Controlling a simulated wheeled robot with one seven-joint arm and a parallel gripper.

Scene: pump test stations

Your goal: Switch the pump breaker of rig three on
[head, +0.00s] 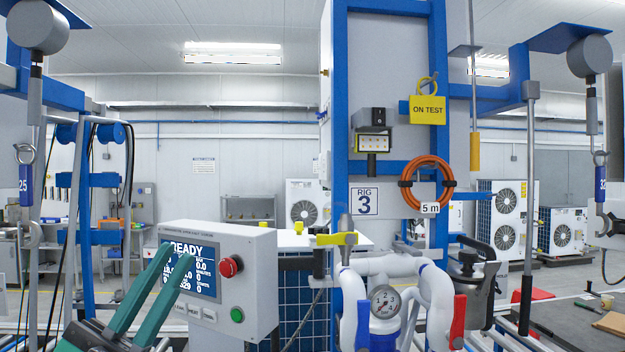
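The rig three sign (364,202) is on a grey panel in a blue frame, right of centre. Above it is a small dark box (375,117) with a pale, dotted face (373,143) and a black stub below; I cannot tell whether this is the breaker. A grey control box (256,270) stands at lower left, with a lit "READY" screen (205,275), a red knob (230,266) and a green button (237,314). My gripper (174,254) has green fingers apart with nothing between them, and overlaps the screen's left part in the picture.
A yellow "ON TEST" tag (427,109) and a coiled orange hose (427,183) hang on the frame. White pipes with a gauge (384,301), a red lever (457,320) and a blue lever (363,325) stand below. A dark-topped bench (560,322) is at right.

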